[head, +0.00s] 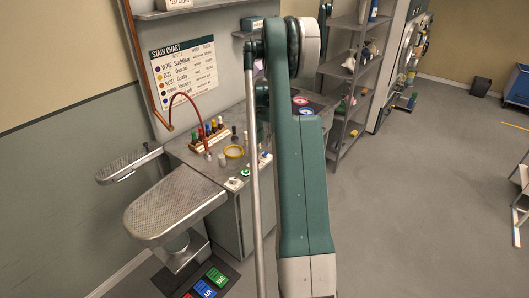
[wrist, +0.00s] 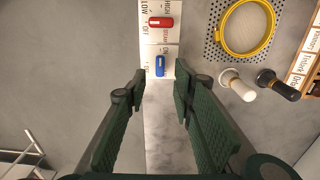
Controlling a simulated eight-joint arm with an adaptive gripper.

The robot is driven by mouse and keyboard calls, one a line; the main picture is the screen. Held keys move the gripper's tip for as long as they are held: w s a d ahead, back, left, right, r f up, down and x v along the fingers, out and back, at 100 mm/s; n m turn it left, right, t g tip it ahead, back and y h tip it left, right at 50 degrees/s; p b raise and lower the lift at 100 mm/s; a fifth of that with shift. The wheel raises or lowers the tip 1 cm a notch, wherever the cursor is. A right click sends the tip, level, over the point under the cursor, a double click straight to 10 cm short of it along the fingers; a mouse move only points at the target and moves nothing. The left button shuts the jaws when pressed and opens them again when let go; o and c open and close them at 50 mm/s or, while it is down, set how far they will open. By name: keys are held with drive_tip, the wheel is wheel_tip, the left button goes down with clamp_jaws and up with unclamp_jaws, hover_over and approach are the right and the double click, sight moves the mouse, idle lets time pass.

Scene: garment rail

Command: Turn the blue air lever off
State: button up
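The blue lever (wrist: 160,64) sits on a white label plate (wrist: 162,40) in the wrist view. It points along the picture's vertical, with ON printed at its upper right and a partly covered label at its left. My gripper (wrist: 159,72) is open and empty, its green padded fingers wide apart. The lever shows between the two fingertips in the picture. The depth gap is unclear, and no contact shows. A red lever (wrist: 160,22) lies just above it on the same plate, by LOW, HIGH and OFF labels. In the head view my arm hides the gripper.
A yellow-rimmed ring (wrist: 245,28), a white-capped bottle (wrist: 238,86) and a black-capped bottle (wrist: 277,85) stand right of the levers. In the head view are a bottle rack (head: 210,135), a padded metal board (head: 172,208) and floor pedals (head: 205,288). A shelf unit (head: 352,90) stands behind.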

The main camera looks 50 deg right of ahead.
sight(265, 153)
drive_tip(key=shift+f, duration=3.85)
clamp_jaws()
